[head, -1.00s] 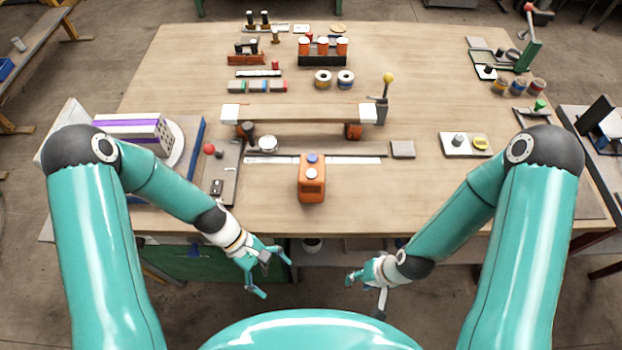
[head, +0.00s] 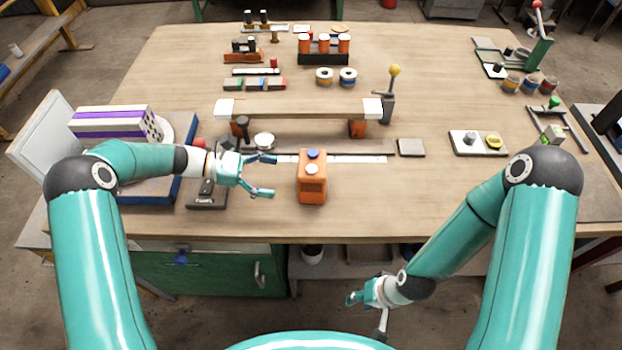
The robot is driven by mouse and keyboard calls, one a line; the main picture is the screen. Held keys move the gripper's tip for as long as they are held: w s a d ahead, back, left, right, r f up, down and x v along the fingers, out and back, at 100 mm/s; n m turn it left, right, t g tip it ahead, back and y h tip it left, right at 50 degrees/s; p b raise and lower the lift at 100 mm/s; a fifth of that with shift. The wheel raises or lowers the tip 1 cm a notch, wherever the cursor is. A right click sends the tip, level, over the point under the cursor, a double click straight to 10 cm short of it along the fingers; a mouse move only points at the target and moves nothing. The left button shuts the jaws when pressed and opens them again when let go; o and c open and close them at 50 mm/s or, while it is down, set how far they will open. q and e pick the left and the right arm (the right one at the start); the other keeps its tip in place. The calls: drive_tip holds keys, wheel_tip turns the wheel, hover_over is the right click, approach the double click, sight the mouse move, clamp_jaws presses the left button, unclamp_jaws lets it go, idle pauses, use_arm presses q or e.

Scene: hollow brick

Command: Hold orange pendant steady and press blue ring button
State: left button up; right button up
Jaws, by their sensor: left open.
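The orange pendant (head: 312,190) is a boxy orange block standing on the bench near its front edge. A blue button (head: 313,153) is on its top, with a round white button (head: 312,169) below it; a ring around the blue one is too small to make out. My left gripper (head: 273,176) is open and empty just left of the pendant, its two fingers pointing right towards it, apart from it. My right gripper (head: 364,318) is open and empty, low in front of the bench edge, away from the pendant.
A wooden beam with white ends (head: 300,110) spans the bench behind the pendant. A grey lever with a yellow knob (head: 394,70) stands at its right end. A dark control plate (head: 206,198) lies beneath my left wrist.

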sight(307, 182)
use_arm(q)
drive_tip(key=b+x, duration=0.1)
drive_tip(key=x, duration=0.6)
drive_tip(key=shift+d+f, duration=0.25)
drive_tip(key=shift+d, duration=0.05)
drive_tip(key=shift+x, duration=0.9)
drive_tip(key=shift+r, duration=0.15)
drive_tip(key=shift+c, duration=1)
drive_tip(key=o, duration=0.4)
